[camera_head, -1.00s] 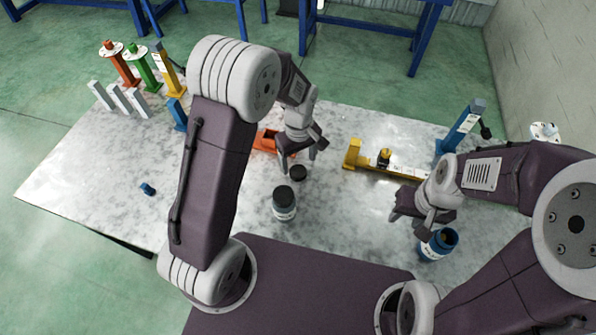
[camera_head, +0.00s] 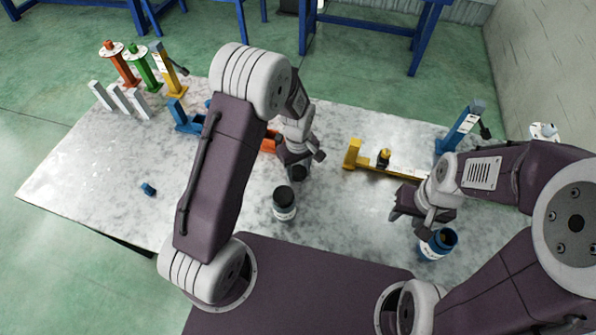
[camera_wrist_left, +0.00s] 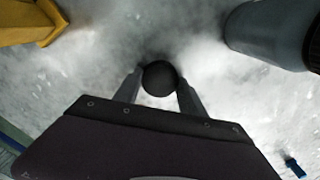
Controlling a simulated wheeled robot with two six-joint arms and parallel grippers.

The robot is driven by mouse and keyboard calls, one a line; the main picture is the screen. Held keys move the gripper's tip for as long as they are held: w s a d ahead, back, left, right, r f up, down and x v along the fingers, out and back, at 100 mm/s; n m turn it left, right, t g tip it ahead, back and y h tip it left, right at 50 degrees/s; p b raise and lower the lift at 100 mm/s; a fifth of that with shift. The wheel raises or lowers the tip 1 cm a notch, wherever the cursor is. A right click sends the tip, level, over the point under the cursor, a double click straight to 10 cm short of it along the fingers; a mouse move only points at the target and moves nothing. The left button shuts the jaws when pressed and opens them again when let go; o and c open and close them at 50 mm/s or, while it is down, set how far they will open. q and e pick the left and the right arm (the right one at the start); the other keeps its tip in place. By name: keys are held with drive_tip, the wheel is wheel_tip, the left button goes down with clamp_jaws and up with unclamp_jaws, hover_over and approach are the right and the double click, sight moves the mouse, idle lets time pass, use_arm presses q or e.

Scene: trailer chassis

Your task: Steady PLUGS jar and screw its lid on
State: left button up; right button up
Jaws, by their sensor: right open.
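A small round black lid (camera_head: 298,173) lies on the table under my left gripper (camera_head: 297,172). In the left wrist view the lid (camera_wrist_left: 160,78) sits between the two fingertips, very close to both; whether they press on it I cannot tell. A blue jar (camera_head: 437,246) with a white label stands upright at the right, its top open. My right gripper (camera_head: 420,222) is open beside its upper left side. A grey jar (camera_head: 285,208) with a dark top stands near the front middle; it also shows in the left wrist view (camera_wrist_left: 270,35). I cannot read the labels.
A yellow bracket (camera_head: 353,155) and a small black-and-yellow part (camera_head: 384,158) stand behind. An orange part (camera_head: 268,142) is partly hidden behind my left arm. A small blue piece (camera_head: 148,189) lies at left. Coloured posts stand back left. The left table area is mostly clear.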

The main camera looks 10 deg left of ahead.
sight(298, 171)
use_arm(q)
drive_tip(key=shift+r, duration=0.1)
drive_tip(key=shift+w+r, duration=0.1)
drive_tip(key=shift+r, duration=0.5)
wheel_tip(298, 171, up, 3)
drive_tip(key=d+r, duration=0.6)
drive_tip(key=d, duration=0.5)
drive_tip(key=shift+s+d+r+b, duration=0.35)
drive_tip(key=shift+b, duration=0.05)
